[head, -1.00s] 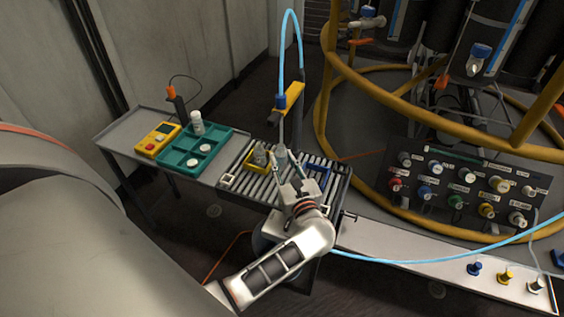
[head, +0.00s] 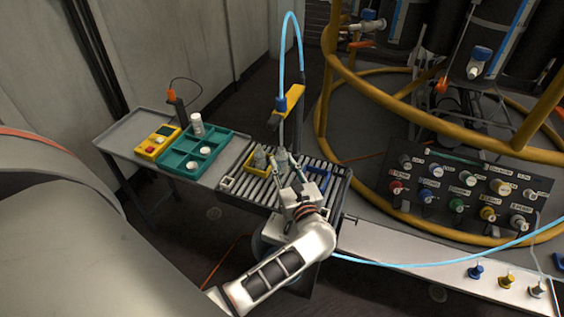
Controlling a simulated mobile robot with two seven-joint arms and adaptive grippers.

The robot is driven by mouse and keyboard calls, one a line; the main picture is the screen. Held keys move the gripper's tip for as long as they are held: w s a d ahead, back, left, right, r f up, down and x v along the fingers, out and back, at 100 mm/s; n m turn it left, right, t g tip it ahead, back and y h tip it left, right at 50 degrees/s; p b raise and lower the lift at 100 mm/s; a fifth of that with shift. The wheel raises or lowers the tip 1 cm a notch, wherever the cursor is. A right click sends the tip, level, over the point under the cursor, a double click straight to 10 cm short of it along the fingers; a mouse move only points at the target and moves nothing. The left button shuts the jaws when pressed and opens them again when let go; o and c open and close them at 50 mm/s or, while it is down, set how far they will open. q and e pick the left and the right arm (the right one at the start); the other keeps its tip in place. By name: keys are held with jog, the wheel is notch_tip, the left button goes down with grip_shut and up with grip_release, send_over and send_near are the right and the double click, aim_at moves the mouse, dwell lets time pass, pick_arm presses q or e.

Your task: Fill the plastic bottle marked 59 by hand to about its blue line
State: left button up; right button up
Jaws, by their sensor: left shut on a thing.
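My left gripper (head: 285,174) is over the roller table (head: 236,192), shut on a small pale bottle (head: 281,157) that its fingers partly hide. This bottle is upright below the blue hose (head: 302,60), which hangs from above past a yellow bracket (head: 290,98). Another small grey bottle (head: 260,157) stands to its left by a yellow cradle (head: 249,163). No number, blue line or liquid level can be read on either bottle. I cannot tell whether the hose end touches the held bottle. My right gripper is out of view.
A green tray (head: 218,148) with white-capped containers and a yellow meter (head: 157,141) lie on the grey side table (head: 122,133). A blue cradle (head: 320,181) is right of the gripper. A labelled knob panel (head: 470,180) and yellow pipe rings stand at the right.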

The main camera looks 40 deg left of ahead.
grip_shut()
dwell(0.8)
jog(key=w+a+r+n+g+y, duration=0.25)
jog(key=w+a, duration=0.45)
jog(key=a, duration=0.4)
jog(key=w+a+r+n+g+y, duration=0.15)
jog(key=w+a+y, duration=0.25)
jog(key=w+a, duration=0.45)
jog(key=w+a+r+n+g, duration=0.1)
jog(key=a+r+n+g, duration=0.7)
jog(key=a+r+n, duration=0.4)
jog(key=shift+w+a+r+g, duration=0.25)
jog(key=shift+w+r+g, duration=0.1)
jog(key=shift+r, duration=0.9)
